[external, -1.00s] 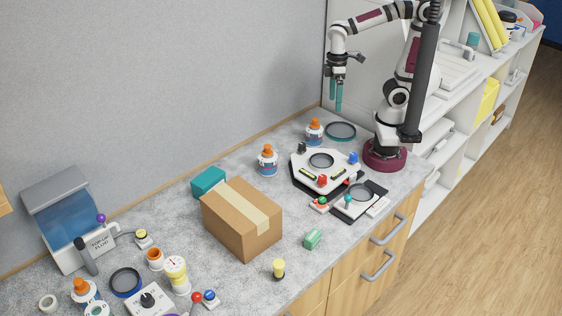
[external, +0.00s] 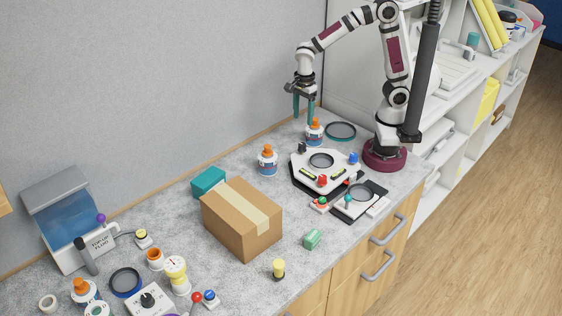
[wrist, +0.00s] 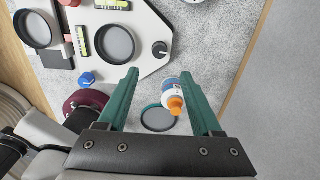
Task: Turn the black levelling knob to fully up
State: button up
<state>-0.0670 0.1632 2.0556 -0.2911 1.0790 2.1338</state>
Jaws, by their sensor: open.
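The black levelling knob (external: 302,147) stands at the back left corner of a white levelling plate (external: 337,178). In the wrist view the knob (wrist: 160,49) shows a small pale mark and sits at the plate's right corner. My gripper (external: 303,119) is open and empty, with teal fingers pointing down, above the counter near the knob. In the wrist view my gripper (wrist: 160,74) has its fingers wide apart, and the knob appears just beyond the fingertips. A blue knob (external: 353,158) and a red knob (external: 322,181) stand at other corners of the plate.
An orange-capped bottle (external: 314,132) stands close behind the knob, below my gripper; in the wrist view the bottle (wrist: 172,96) appears between the fingers. A round dish (external: 341,131) lies beside it. Another orange-capped bottle (external: 267,160) and a cardboard box (external: 242,218) stand to the left.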

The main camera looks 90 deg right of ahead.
aim_at(302, 144)
notch_tip(302, 144, down, 12)
jog(key=shift+r, duration=0.1)
jog(key=shift+c, duration=0.3)
grip_shut()
